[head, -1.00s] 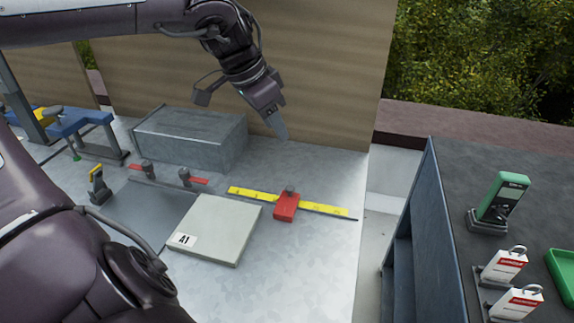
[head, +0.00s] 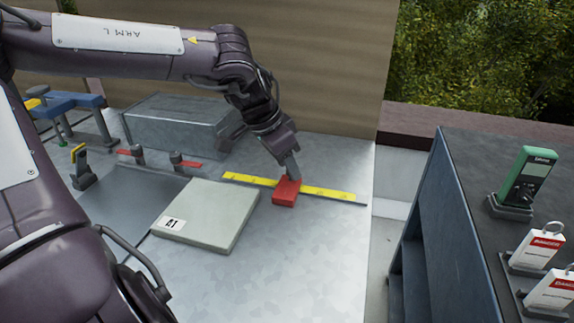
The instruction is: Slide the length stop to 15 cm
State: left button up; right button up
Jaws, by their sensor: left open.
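The red length stop (head: 286,193) sits across the yellow ruler strip (head: 325,193) on the metal bench, near the strip's middle. The scale's figures are too small to read. My left gripper (head: 294,174) points down at the top of the stop, its fingers in front of or around the knob there; I cannot tell whether they touch it. The knob is hidden by the fingers. My right gripper is not in view.
A pale plate labelled A1 (head: 208,214) lies left of the stop. Behind stand a grey metal box (head: 180,122) and red-handled clamps (head: 178,162). A dark cabinet (head: 450,240) with a green meter (head: 527,178) and danger tags stands right. The bench's front right is clear.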

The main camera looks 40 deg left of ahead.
pick_arm(q)
jog(key=shift+w+f, duration=0.1)
jog(key=shift+f, duration=0.1)
grip_shut()
jog(key=shift+d, duration=0.15)
